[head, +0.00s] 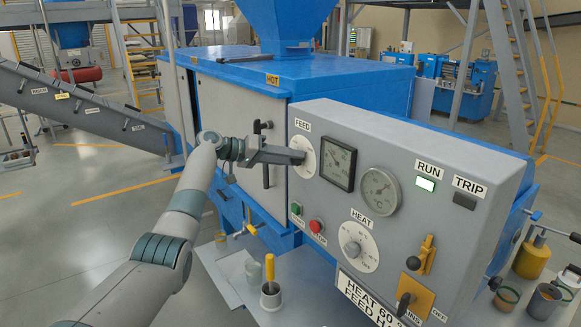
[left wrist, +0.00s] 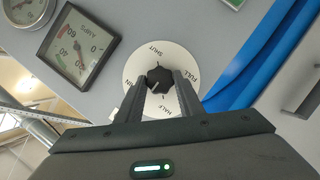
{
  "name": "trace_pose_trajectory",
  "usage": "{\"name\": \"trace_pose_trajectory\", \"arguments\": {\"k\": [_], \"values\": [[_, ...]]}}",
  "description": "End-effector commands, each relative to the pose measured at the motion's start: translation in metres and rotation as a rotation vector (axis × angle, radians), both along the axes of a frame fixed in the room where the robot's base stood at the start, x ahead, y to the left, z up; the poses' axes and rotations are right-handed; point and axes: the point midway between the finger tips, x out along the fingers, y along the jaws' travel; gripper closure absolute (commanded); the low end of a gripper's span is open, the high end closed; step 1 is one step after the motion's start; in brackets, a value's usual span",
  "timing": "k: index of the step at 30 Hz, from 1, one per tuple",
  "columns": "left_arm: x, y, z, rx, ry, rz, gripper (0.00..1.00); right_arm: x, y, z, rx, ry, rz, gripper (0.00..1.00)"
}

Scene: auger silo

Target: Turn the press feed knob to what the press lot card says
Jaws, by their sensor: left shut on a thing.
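The feed knob (left wrist: 160,78) is black and sits at the middle of a white dial (left wrist: 138,66) with SHUT, FULL and HALF around it; a label at the left is partly hidden. Its white mark appears to point to the lower left in the left wrist view, but the exact setting is hard to tell. My left gripper (left wrist: 160,88) is shut on this knob. In the head view my left gripper (head: 298,157) reaches the FEED dial (head: 307,147) and hides the knob. The lot card (head: 368,304) below reads "HEAT 60" and "FEED H", its rest cut off.
Right of the dial are an amps gauge (head: 338,163) and a temperature gauge (head: 379,190). Below are the HEAT knob (head: 357,246), a green button (head: 296,208) and a red button (head: 316,226). The RUN lamp (head: 425,185) is lit. A yellow-handled tool (head: 270,271) stands on the bench.

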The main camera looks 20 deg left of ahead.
Motion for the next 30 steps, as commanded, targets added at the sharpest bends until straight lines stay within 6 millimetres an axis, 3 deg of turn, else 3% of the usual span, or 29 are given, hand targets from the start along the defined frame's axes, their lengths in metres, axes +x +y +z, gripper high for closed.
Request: {"name": "trace_pose_trajectory", "arguments": {"k": [1,15,30], "values": [[0.001,0.001,-0.004,-0.038,0.027,0.001,0.89,0.0,0.0,-0.01,0.0,0.0,0.0,0.69],[0.002,0.003,-0.006,-0.388,0.298,0.001,0.89,0.0,0.0,-0.049,0.0,0.0,0.0,0.69],[0.002,0.003,-0.006,-0.615,0.478,0.002,0.89,0.0,-0.001,-0.067,-0.001,0.0,0.001,0.69]]}}
